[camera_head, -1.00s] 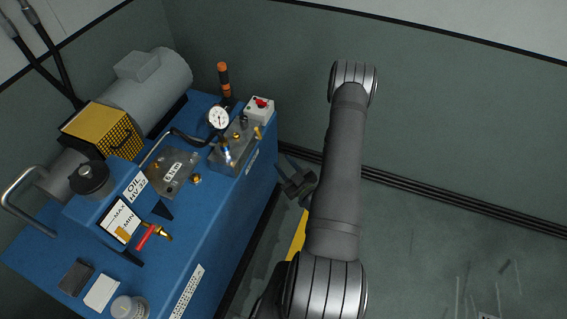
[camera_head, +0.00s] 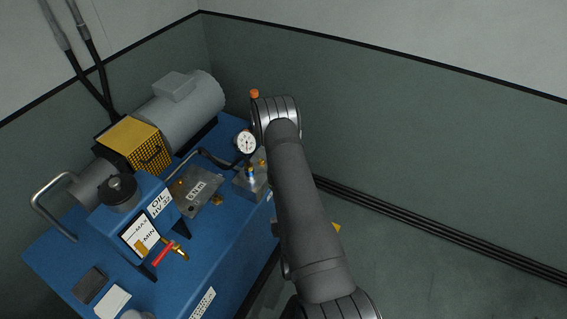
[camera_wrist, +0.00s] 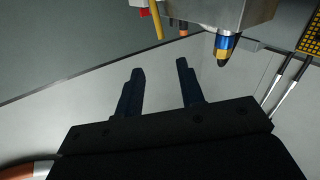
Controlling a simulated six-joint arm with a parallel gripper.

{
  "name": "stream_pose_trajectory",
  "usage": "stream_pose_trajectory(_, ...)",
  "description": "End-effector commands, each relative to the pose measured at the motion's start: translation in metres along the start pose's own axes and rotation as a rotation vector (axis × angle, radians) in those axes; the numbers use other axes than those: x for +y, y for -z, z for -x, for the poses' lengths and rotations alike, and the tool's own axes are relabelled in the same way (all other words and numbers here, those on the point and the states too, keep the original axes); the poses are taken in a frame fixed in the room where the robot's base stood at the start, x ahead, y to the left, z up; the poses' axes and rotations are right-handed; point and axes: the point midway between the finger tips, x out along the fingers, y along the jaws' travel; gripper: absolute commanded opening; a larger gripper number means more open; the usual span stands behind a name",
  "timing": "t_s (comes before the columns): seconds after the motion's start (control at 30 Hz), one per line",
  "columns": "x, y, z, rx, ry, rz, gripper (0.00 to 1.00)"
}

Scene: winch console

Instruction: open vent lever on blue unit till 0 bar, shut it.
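The blue unit (camera_head: 225,255) stands at left in the head view. Its metal valve block (camera_head: 247,183) sits at the right end, beside a round gauge (camera_head: 245,142) whose reading is too small to tell. In the wrist view the block (camera_wrist: 205,10) is at the top, with a blue-ringed fitting (camera_wrist: 224,44) and a yellow lever-like rod (camera_wrist: 156,20), possibly the vent lever. My gripper (camera_wrist: 160,68) is open and empty, its fingers pointing towards the rod and apart from it. In the head view my arm hides the gripper.
A red-handled tap (camera_head: 165,252) juts from the oil tank. A yellow mesh guard (camera_head: 135,146) and grey motor (camera_head: 180,108) stand behind. The floor at right is clear.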

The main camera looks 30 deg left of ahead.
Motion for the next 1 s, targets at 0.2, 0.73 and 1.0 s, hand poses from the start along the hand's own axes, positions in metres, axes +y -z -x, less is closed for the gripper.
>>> stream_pose_trajectory(0.2,0.0,0.002,-0.017,0.006,-0.009,0.001,0.35)
stream_pose_trajectory(0.73,0.001,0.002,-0.129,0.005,-0.008,0.002,0.35)
stream_pose_trajectory(1.0,0.001,0.001,-0.166,0.003,-0.007,0.003,0.35)
